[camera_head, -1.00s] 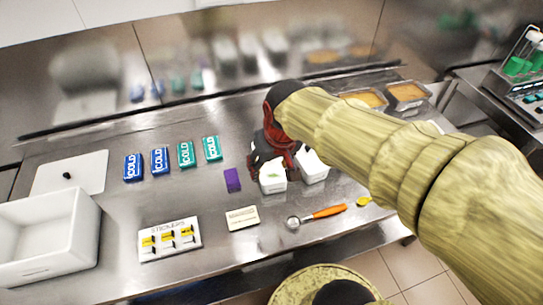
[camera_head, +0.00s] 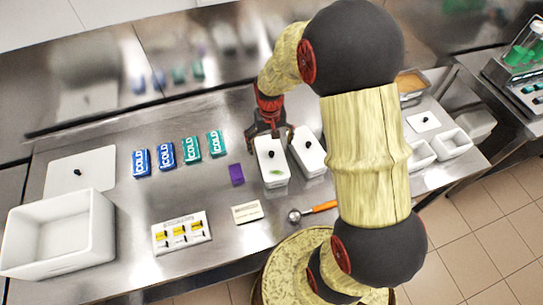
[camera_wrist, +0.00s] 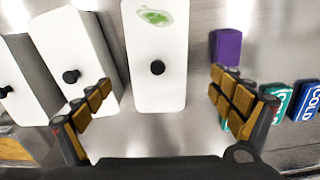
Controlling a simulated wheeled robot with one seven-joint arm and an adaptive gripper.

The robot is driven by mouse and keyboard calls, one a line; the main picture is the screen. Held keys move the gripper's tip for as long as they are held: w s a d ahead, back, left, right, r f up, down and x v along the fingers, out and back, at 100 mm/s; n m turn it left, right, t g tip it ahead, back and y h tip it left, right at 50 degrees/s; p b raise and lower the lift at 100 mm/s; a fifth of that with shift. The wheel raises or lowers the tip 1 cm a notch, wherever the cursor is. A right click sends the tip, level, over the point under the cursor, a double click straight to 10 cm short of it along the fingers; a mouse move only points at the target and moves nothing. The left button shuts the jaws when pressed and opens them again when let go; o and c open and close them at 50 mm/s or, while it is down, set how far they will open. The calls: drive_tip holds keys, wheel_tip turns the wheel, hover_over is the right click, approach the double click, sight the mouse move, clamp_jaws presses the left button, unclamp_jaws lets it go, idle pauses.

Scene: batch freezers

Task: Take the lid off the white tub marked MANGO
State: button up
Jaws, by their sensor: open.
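Two white lidded tubs stand side by side in the middle of the counter. The left tub (camera_head: 271,160) has a green leaf-like mark and a black knob on its lid; it also shows in the wrist view (camera_wrist: 158,38). The second tub (camera_head: 309,157) has a plain lid with a black knob and also shows in the wrist view (camera_wrist: 70,38). A third knobbed white lid (camera_wrist: 20,85) shows at far left there. I cannot read MANGO on any.
A purple block (camera_head: 236,174) lies left of the tubs, with several COLD packs (camera_head: 190,149) beyond. A scoop (camera_head: 315,209), a small card (camera_head: 247,212) and a STICKERS board (camera_head: 181,233) lie in front. A large white bin (camera_head: 60,240) stands at left. Open white containers (camera_head: 452,143) stand at right.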

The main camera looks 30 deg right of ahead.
sight(272, 153)
drive_tip(key=f, duration=0.4)
drive_tip(key=shift+s+d+f+b, duration=0.1)
drive_tip(key=shift+s+f+b, duration=0.1)
drive_tip(key=shift+f+b, duration=0.1)
drive_tip(key=shift+c, duration=0.8)
drive_tip(key=shift+s, duration=0.1)
drive_tip(key=c, duration=2.3)
clamp_jaws()
